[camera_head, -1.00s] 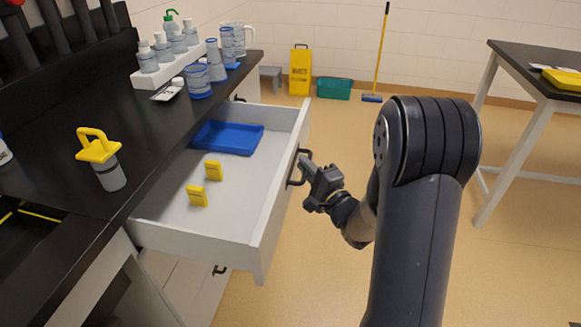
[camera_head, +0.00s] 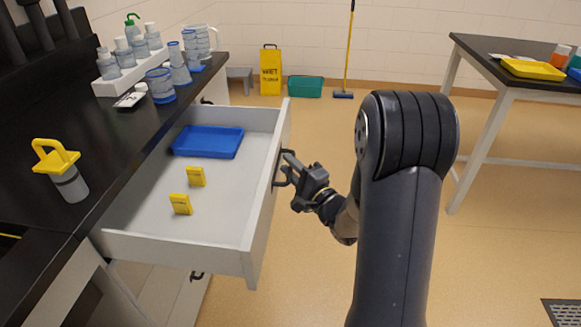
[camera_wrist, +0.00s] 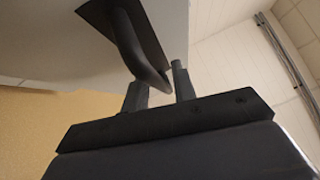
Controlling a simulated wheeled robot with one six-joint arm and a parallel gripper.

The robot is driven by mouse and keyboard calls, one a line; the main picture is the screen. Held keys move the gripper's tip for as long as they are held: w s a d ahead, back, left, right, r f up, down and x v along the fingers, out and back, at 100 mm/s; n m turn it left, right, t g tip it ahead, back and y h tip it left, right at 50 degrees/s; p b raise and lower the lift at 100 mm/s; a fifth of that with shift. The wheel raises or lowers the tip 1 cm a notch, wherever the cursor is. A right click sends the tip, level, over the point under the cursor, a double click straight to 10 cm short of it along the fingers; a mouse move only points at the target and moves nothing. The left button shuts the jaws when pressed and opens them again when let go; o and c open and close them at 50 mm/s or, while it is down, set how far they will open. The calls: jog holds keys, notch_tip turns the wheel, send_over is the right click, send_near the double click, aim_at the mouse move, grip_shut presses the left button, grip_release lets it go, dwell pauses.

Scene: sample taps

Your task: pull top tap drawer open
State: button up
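The top drawer (camera_head: 255,215) under the black counter is pulled well out, with its white front facing right. Its dark handle (camera_head: 277,170) is on that front. The handle also shows in the wrist view (camera_wrist: 140,50), curving down from a dark plate. My gripper (camera_head: 287,169) is at the handle.
On the counter (camera_head: 110,150) stand a yellow-topped bottle (camera_head: 68,180) and several bottles and cups at the back. A black-topped table (camera_head: 480,60) stands at right.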

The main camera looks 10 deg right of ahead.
jog(key=shift+o, duration=0.5)
jog(key=shift+s+d, duration=0.2)
jog(key=shift+s, duration=0.1)
jog(key=v, duration=1)
jog(key=x, duration=1.1)
jog(key=shift+a, duration=0.15)
jog(key=shift+s, duration=0.1)
